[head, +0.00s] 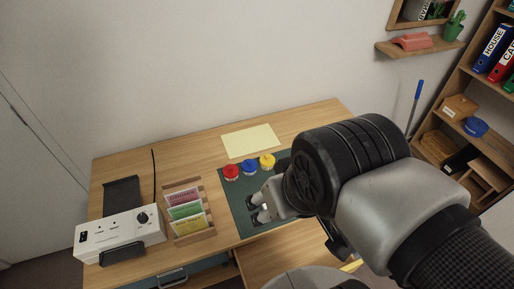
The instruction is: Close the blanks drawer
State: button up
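A drawer with a wooden interior (285,252) appears pulled out below the desk's front edge, in the lower middle of the head view. Its front and any label are hidden, so I cannot tell whether it is the blanks drawer. A blue-grey drawer front (205,270) with a metal handle (173,279) shows to its left, partly cut off by the frame's bottom edge. My gripper (259,207) is over the dark green mat, pointing left, above the desk's front part. My arm hides much of it, and whether its fingers are open or shut is unclear.
The desk (135,167) holds a white device (120,234), a card rack (190,212), a green mat (240,213), red (231,172), blue (249,167) and yellow (267,160) round items, and yellow paper (250,141). Shelves (462,100) stand at right.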

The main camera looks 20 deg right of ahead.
aim_at(259, 261)
jog(key=k+l, duration=0.25)
jog(key=k, duration=0.15)
jog(key=k+l, duration=0.25)
jog(key=k, duration=0.2)
jog(key=k+l+z, duration=0.45)
jog(key=i+l, duration=0.05)
jog(key=i, duration=0.05)
